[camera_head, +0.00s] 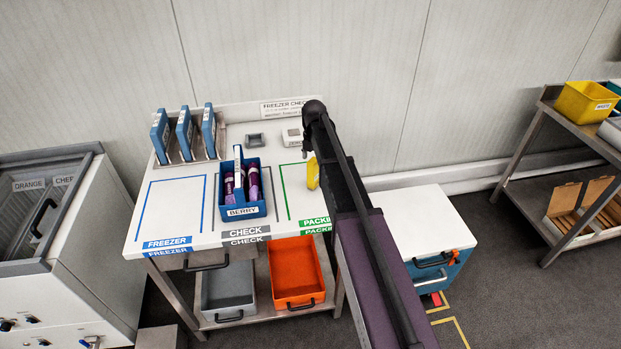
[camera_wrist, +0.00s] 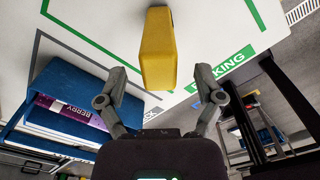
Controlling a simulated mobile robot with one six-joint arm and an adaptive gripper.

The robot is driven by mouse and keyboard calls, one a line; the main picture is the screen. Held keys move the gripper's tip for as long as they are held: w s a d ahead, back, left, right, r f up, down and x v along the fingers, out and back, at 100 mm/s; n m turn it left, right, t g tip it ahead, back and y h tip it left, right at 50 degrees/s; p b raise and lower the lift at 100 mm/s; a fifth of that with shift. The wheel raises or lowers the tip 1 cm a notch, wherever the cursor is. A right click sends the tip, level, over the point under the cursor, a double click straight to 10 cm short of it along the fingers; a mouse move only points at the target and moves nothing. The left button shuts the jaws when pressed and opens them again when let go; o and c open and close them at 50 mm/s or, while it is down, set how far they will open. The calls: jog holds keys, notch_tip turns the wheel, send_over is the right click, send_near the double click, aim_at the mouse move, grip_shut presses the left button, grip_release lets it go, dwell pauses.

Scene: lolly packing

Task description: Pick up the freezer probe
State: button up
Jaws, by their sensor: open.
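A yellow, upright block-like thing (camera_head: 312,173), which I take to be the freezer probe, stands on the white table by the green-outlined packing area. In the wrist view the yellow probe (camera_wrist: 158,48) is straight ahead, centred between my fingers. My gripper (camera_wrist: 161,76) is open and empty, with one finger to each side of the probe's near end. I cannot tell how far the fingertips are from it. In the head view my arm hides most of my gripper and the table's right side.
Blue panels (camera_head: 186,133) stand in a rack at back left. Small devices (camera_head: 292,137) sit behind. The blue-outlined freezer area (camera_head: 172,210) is clear.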

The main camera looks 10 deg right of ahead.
aim_at(313, 174)
jog(key=shift+f+b, duration=1.3)
jog(key=shift+f, duration=0.35)
grip_shut()
